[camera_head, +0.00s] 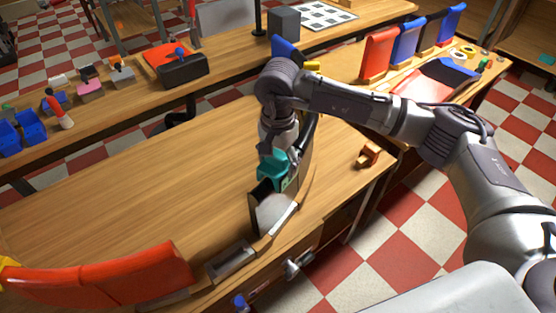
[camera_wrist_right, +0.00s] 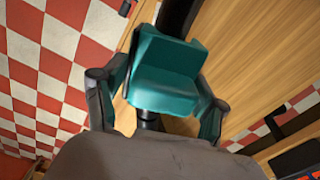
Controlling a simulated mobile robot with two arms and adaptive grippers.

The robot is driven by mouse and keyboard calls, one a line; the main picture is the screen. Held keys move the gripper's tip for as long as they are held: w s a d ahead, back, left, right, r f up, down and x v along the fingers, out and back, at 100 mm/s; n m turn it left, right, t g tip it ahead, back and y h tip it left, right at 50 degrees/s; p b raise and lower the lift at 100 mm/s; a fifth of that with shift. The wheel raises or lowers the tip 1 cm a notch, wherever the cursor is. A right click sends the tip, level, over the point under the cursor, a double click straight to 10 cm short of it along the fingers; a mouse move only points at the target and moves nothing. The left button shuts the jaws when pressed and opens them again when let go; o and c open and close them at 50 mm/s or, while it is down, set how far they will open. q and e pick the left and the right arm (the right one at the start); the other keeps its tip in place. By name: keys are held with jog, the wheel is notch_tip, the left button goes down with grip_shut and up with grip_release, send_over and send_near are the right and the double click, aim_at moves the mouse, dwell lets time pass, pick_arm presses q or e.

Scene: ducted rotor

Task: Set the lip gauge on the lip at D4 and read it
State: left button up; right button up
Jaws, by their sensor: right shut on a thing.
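My right gripper (camera_head: 277,152) reaches down over the front table and is shut on a teal stepped block, which I take to be the lip gauge (camera_head: 272,168). In the right wrist view the teal block (camera_wrist_right: 166,78) sits between both fingers of the gripper (camera_wrist_right: 158,98). A curved row of duct pieces runs along the table's front edge. A dark upright piece with a pale face (camera_head: 268,208) stands just below the block. I cannot tell whether the block touches the lip. No D4 mark or reading is legible. My left gripper is not in view.
A red curved panel (camera_head: 105,275) stands at the front left. A small orange-brown block (camera_head: 368,156) lies near the table's right edge. The table's middle left (camera_head: 120,190) is clear. Red and blue panels (camera_head: 378,52) stand on the back right bench.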

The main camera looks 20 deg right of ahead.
jog(key=shift+f+b, duration=0.3)
jog(key=shift+b, duration=0.05)
jog(key=o, duration=1.4)
notch_tip(320, 180, up, 12)
jog(key=shift+r, duration=0.1)
